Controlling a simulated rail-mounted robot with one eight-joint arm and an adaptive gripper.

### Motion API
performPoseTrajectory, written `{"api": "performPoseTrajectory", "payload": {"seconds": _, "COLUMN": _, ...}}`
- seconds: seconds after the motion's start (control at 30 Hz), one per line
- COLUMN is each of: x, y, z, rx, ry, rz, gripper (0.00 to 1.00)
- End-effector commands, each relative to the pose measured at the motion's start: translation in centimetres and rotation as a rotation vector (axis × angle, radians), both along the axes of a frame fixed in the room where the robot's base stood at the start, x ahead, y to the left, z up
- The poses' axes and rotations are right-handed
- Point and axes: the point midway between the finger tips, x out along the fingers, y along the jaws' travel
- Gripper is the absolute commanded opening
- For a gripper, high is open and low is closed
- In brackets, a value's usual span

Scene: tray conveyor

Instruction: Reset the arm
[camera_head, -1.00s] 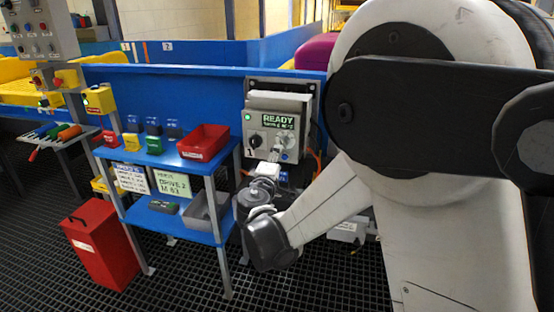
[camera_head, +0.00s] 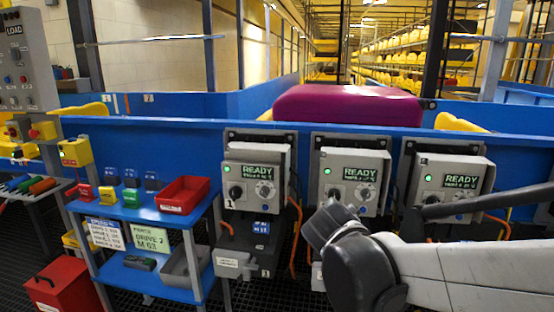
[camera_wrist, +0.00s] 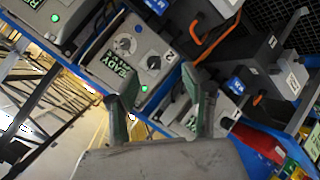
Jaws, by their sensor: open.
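My gripper (camera_wrist: 158,88) shows in the wrist view with its two fingers spread apart and nothing between them. Beyond the fingers is a grey control box (camera_wrist: 130,48) with a READY label and a green light, seen tilted. In the head view my arm reaches in from the lower right, in front of the right-hand control boxes. The gripper cannot be made out there.
Three READY boxes, left (camera_head: 255,178), middle (camera_head: 349,172) and right (camera_head: 449,185), line the blue conveyor side. A blue shelf (camera_head: 140,208) holds a red bin (camera_head: 183,195). A red box (camera_head: 62,287) stands at lower left. A purple item (camera_head: 345,105) lies behind.

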Motion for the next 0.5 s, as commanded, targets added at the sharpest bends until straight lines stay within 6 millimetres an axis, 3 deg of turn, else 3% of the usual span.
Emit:
{"api": "performPoseTrajectory", "payload": {"seconds": 0.2, "x": -6.4, "y": -3.5, "z": -0.5, "rx": 0.189, "ry": 0.076, "rz": -0.101, "gripper": 0.44}}
{"api": "performPoseTrajectory", "payload": {"seconds": 0.5, "x": -15.1, "y": -5.4, "z": -2.1, "rx": 0.457, "ry": 0.165, "rz": -0.222, "gripper": 0.44}}
